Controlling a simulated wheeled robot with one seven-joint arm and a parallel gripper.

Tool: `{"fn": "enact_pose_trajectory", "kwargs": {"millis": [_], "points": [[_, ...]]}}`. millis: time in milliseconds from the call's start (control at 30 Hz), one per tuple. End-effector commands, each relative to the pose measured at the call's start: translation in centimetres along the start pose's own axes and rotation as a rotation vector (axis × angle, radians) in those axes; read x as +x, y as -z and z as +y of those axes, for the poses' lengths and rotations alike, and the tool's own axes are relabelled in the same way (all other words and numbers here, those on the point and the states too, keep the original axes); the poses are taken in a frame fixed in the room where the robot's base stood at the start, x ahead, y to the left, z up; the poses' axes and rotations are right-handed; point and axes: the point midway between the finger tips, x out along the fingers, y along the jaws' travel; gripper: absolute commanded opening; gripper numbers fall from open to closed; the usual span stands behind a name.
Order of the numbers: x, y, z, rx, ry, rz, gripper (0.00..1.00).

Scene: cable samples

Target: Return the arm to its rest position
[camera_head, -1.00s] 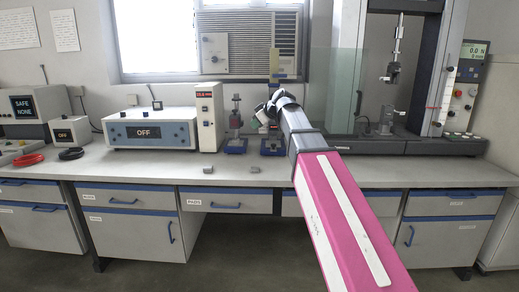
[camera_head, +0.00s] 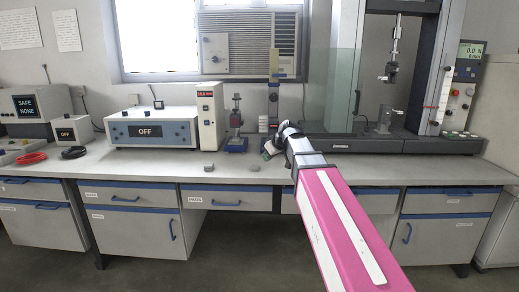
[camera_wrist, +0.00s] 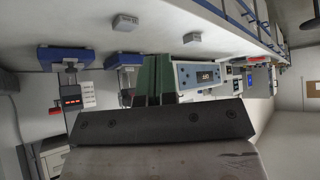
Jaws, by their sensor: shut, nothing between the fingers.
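My arm (camera_head: 335,220) reaches from the lower right over the bench, with its pink link in front. My gripper (camera_head: 268,152) is small and partly hidden by the wrist at the arm's far end, above the bench. In the wrist view its green fingers (camera_wrist: 153,78) are together with nothing held between them. Two small grey blocks, a left one (camera_head: 208,168) and a right one (camera_head: 254,167), lie on the bench near its front edge. Both blocks also show in the wrist view, one (camera_wrist: 125,22) and the other (camera_wrist: 192,38), apart from the fingers.
A box reading OFF (camera_head: 150,130), a tall unit with a red display (camera_head: 209,115) and a blue-based stand (camera_head: 236,143) stand left of my gripper. A testing machine (camera_head: 385,145) with a glass shield (camera_head: 340,90) stands right. Red cable (camera_head: 31,158) and black cable (camera_head: 74,153) lie left.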

Motion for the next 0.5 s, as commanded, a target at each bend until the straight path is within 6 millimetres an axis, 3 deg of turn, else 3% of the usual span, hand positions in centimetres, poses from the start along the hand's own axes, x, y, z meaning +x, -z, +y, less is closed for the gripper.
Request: {"fn": "enact_pose_trajectory", "kwargs": {"millis": [33,200,500], "points": [[0.9,-2.4,-0.1,0.038,-0.004,-0.033,0.0],[3.9,-10.0,-0.1,0.187,-0.032,-0.151,0.0],[7.3,-23.2,-1.3,0.438,-0.107,-0.353,0.0]]}}
